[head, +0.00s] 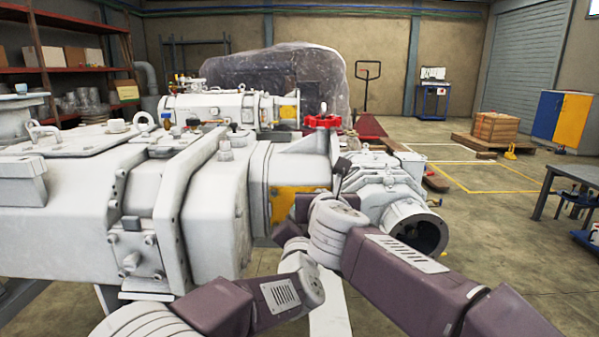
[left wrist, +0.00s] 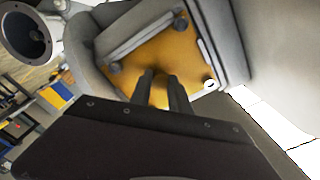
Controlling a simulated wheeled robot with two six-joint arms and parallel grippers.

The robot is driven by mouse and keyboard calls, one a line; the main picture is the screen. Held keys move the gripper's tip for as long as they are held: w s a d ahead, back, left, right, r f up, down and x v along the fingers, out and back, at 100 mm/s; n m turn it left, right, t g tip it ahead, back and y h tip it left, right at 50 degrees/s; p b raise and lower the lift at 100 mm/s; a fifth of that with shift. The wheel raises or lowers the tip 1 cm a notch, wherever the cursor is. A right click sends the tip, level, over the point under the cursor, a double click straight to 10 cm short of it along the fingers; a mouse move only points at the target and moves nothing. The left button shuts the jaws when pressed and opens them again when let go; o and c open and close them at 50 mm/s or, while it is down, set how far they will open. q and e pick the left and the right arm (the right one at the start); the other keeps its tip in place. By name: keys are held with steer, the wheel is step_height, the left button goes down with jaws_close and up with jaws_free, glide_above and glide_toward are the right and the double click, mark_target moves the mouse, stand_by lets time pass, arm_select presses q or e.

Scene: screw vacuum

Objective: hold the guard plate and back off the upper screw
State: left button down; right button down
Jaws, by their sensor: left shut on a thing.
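The yellow guard plate (head: 284,203) is on the white machine, below the red valve handle. In the left wrist view the plate (left wrist: 147,52) fills the upper middle, with dark screw heads (left wrist: 180,25) (left wrist: 115,68) near its edges and a bright round head (left wrist: 210,85) at its right. My left gripper (left wrist: 164,88) is shut on a yellow part of the plate between its dark fingers. In the head view its fingers are hidden behind my arms. My right gripper (head: 308,206) is close to the plate, at its right. Its fingertips are hidden, so I cannot tell their state.
The white machine (head: 80,205) fills the left side. A red valve handle (head: 322,121) sits above the plate.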

arm_select(q)
steer(key=c, duration=1.1)
jaws_free()
steer(key=shift+c, duration=0.2)
